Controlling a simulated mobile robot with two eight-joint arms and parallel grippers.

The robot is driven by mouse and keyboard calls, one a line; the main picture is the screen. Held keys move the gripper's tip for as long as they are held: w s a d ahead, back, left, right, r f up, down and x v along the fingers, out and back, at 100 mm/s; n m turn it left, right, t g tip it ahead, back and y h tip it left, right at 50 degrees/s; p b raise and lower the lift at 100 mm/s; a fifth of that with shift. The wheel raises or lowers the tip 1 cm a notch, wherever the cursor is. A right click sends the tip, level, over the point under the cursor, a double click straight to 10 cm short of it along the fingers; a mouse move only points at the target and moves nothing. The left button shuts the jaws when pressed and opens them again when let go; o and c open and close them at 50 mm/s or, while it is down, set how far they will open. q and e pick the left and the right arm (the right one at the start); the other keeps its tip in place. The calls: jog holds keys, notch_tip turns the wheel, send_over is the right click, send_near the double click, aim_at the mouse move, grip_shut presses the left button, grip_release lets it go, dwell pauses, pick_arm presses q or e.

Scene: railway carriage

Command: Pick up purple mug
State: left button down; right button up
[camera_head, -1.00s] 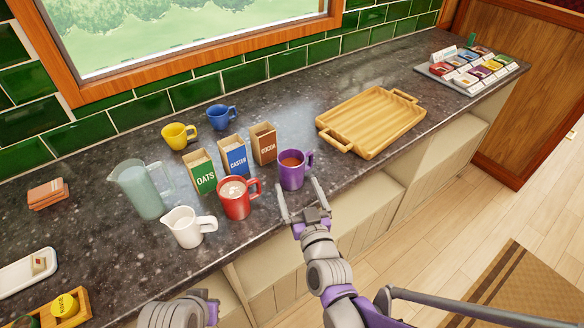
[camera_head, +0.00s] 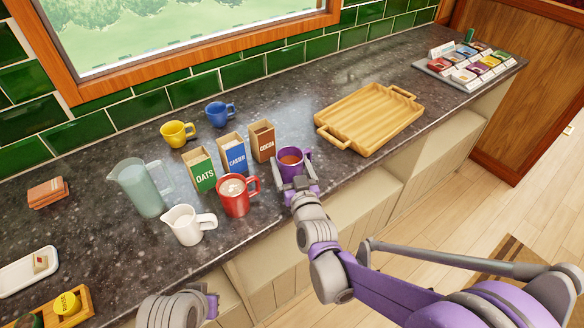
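The purple mug (camera_head: 290,158) stands upright on the dark counter, holding a brown drink. My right gripper (camera_head: 296,180) is at the mug's near side, its fingers spread to either side of the lower mug. The fingers look open about as wide as before; whether they touch the mug is hard to tell. The gripper hides the mug's lower part and much of its handle side. Part of my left arm (camera_head: 178,308) shows at the bottom edge; its gripper fingers are not clearly visible.
A red mug (camera_head: 234,200) stands just left of the purple mug. The cocoa (camera_head: 263,145), caster (camera_head: 232,156) and oats (camera_head: 199,172) boxes stand behind. A wooden tray (camera_head: 370,118) lies to the right. A white jug (camera_head: 186,228) is at the front left.

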grip_shut()
jog(key=shift+r, duration=0.1)
